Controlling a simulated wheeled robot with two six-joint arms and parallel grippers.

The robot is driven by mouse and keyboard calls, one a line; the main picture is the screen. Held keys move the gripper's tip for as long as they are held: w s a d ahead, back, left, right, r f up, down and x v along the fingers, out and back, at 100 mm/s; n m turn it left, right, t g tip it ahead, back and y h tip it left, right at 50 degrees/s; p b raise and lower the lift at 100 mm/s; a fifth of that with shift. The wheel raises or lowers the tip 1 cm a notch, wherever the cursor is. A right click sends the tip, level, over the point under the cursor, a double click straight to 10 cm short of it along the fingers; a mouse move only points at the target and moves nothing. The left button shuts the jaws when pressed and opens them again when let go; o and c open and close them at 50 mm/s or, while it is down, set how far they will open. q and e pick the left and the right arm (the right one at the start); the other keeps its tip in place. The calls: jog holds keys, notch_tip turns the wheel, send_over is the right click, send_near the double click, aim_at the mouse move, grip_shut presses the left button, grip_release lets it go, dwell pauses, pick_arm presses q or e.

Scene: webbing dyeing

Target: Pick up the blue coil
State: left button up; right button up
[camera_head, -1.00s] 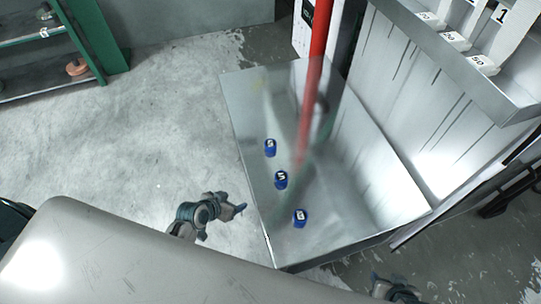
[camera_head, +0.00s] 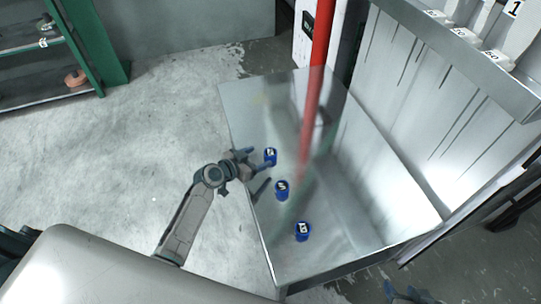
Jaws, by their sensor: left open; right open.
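Several blue items with white markings lie on the metal table: a far blue coil (camera_head: 270,156), a middle blue coil (camera_head: 282,190) and a near blue coil (camera_head: 303,231). My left gripper (camera_head: 259,168) is open over the table's left edge. Its fingers reach close to the far coil, with the middle coil just to the lower right. I cannot tell whether a finger touches the far coil. My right gripper (camera_head: 411,294) is at the bottom edge, partly cut off, away from the coils.
The metal table (camera_head: 355,215) has free room to the right of the coils. A red pole (camera_head: 316,90) stands behind them. A grey cabinet (camera_head: 440,110) with numbered labels is at the right. A green shelf (camera_head: 90,50) holding an orange coil (camera_head: 75,78) is far left.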

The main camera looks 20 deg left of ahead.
aim_at(269, 153)
pick_arm(q)
jog(key=x, duration=0.5)
jog(key=shift+w+d+f, duration=0.15)
jog(key=shift+w+f, duration=0.05)
jog(key=shift+f, duration=0.05)
jog(key=c, duration=1.1)
